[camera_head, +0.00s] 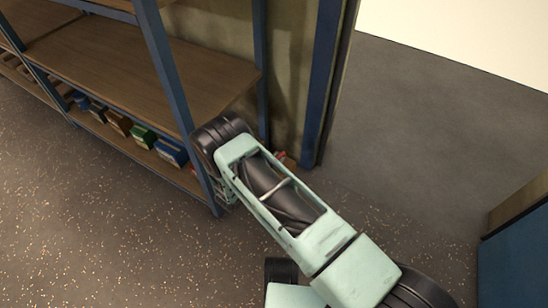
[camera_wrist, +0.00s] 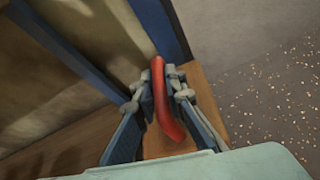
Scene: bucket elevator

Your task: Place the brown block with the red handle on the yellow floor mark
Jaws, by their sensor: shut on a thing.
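The brown block (camera_wrist: 203,105) shows in the wrist view, with its curved red handle (camera_wrist: 172,124) on top. My gripper (camera_wrist: 159,93) has its two fingers closed on the red handle from either side. In the head view, my own arm hides most of the block and the gripper; only a small bit of the brown block (camera_head: 289,162) shows beside the arm, near the foot of a blue post. I cannot tell whether the block rests on the floor or hangs above it. The yellow floor mark is not in either view.
A blue-framed shelf with brown boards (camera_head: 110,62) stands at the left; several coloured boxes (camera_head: 143,137) lie on its lowest board. A blue post (camera_head: 319,90) stands just beyond the gripper. Open grey floor (camera_head: 400,130) lies to the right, with a blue cabinet (camera_head: 515,265) at the right edge.

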